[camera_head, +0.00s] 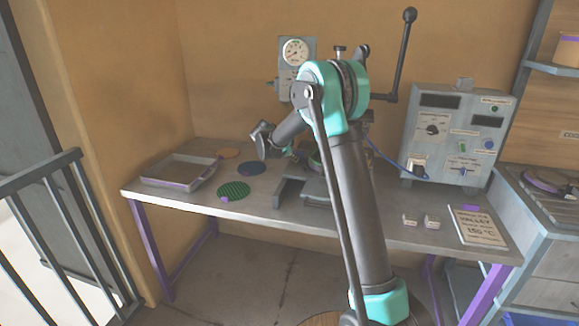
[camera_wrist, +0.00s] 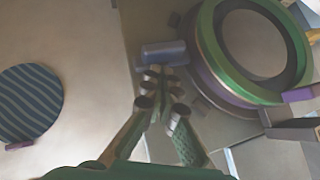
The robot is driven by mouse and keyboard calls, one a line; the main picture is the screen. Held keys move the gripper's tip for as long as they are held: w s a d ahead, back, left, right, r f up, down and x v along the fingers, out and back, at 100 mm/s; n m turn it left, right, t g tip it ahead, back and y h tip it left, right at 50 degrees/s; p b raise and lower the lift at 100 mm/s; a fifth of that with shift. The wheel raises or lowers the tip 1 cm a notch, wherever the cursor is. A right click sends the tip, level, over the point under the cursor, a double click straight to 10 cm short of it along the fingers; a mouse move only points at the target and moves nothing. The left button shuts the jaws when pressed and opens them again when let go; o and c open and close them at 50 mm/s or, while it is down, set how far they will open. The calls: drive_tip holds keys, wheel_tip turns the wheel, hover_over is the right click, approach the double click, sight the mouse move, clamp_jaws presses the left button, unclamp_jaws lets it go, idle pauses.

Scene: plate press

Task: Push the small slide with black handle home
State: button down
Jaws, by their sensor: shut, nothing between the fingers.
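The slide's body is hard to make out beside the round press part with a green rim (camera_wrist: 207,45), right of the fingers. In the head view my arm covers much of the press, and the fingertips and the slide's handle cannot be made out there.
A control box (camera_head: 452,130) stands right. The press lever (camera_head: 403,55) rises behind my arm.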

sight(295, 151)
drive_tip(key=shift+w+d, duration=0.25)
drive_tip(key=shift+w, duration=0.5)
drive_tip(key=shift+w+d, duration=0.2)
drive_tip(key=shift+w, duration=0.5)
drive_tip(key=shift+w+d, duration=0.25)
drive_tip(key=shift+w, duration=0.5)
drive_tip(key=shift+r, duration=0.1)
